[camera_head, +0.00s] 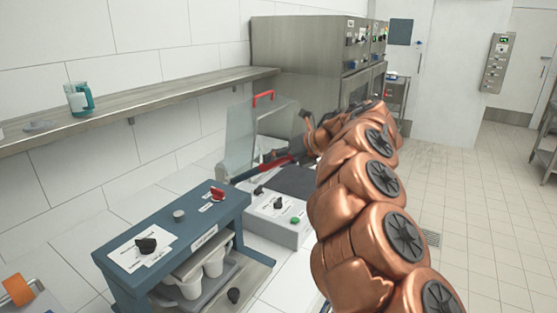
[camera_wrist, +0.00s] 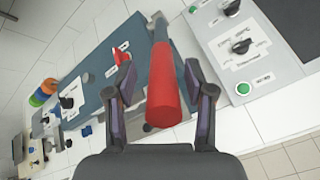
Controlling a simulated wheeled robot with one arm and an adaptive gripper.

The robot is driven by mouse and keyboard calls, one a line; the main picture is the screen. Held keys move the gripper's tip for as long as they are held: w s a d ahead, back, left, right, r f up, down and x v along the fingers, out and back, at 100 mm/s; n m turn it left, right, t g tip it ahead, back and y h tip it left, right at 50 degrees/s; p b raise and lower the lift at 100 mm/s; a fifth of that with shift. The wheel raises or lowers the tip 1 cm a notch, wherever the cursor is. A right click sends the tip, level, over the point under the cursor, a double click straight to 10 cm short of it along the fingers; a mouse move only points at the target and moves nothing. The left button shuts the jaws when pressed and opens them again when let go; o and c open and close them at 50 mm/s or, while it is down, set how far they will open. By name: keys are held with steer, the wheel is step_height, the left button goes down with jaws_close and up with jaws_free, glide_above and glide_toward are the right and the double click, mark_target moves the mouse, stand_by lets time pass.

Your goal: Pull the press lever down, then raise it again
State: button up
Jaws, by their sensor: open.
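The press lever has a thick red cylindrical grip (camera_wrist: 164,88) on a grey rod. In the wrist view it runs between the two fingers of my gripper (camera_wrist: 159,62), its rounded end towards the palm. The fingers are open, one on each side; a gap shows on the left, and the right finger is close to the grip. In the head view, a red bar (camera_head: 274,164) beside my arm's end appears to be this lever.
A blue stand (camera_head: 125,258) with knobs holds white cups (camera_head: 213,263) at front left. A grey control box (camera_head: 282,228) with a green button stands beside it. A clear guard (camera_head: 250,135) with a red handle is behind. Open tiled floor lies right.

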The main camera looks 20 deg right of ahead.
steer(key=shift+d, duration=0.1)
steer(key=v, duration=1.2)
